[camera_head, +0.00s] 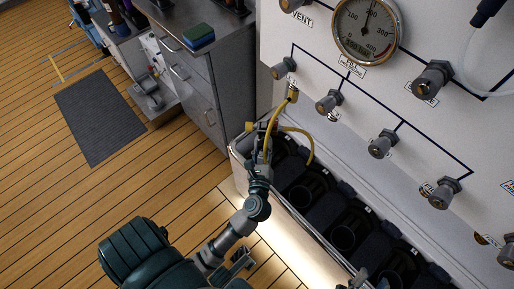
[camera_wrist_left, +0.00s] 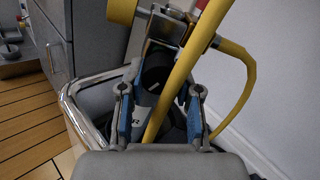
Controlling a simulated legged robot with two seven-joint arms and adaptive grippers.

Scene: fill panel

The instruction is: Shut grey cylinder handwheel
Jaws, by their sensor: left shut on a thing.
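My left gripper (camera_head: 263,145) reaches down to the near left end of the cylinder rack, beside the yellow hose (camera_head: 272,122). In the left wrist view its two blue-padded fingers (camera_wrist_left: 160,115) close around a dark round handwheel (camera_wrist_left: 155,73) with a white mark, on top of a grey cylinder. The yellow hose crosses in front and hides part of the grip. A brass and metal fitting (camera_wrist_left: 168,28) sits just beyond the handwheel. At the bottom edge of the head view, what looks like my right gripper (camera_head: 360,280) shows only in part.
The rack (camera_head: 236,160) has a metal rail and holds several dark cylinders. The white panel (camera_head: 420,130) above carries a round gauge (camera_head: 366,30) and several grey knobs. A grey drawer cabinet (camera_head: 195,80) stands behind to the left. The wooden floor is open at left.

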